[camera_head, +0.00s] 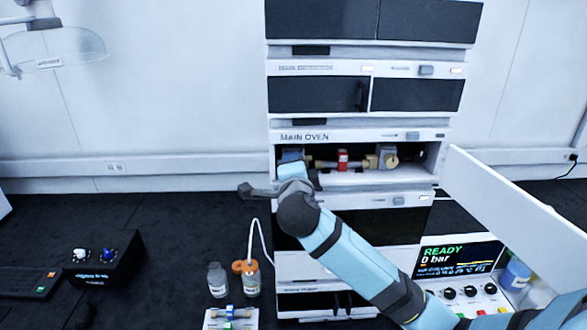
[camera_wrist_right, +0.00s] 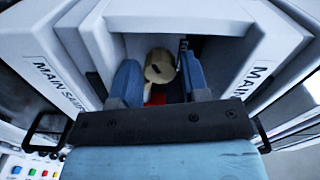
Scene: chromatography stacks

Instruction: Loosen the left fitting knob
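The open compartment labelled MAIN OVEN (camera_head: 305,137) holds a column with a red block (camera_head: 342,160) in its middle. A beige round knob on a grey block (camera_head: 388,158) is at the column's right end. The left end is mostly hidden behind my right gripper (camera_head: 292,162), which is at the compartment's left opening. In the right wrist view, a beige round knob (camera_wrist_right: 159,66) with a dark mark shows between the two blue fingers of my right gripper (camera_wrist_right: 160,82). The fingers are apart, with no clear contact on the knob. My left gripper is not in view.
An open white door (camera_head: 510,205) swings out at the right of the stack. A display reading READY, 0 bar (camera_head: 455,260) is below.

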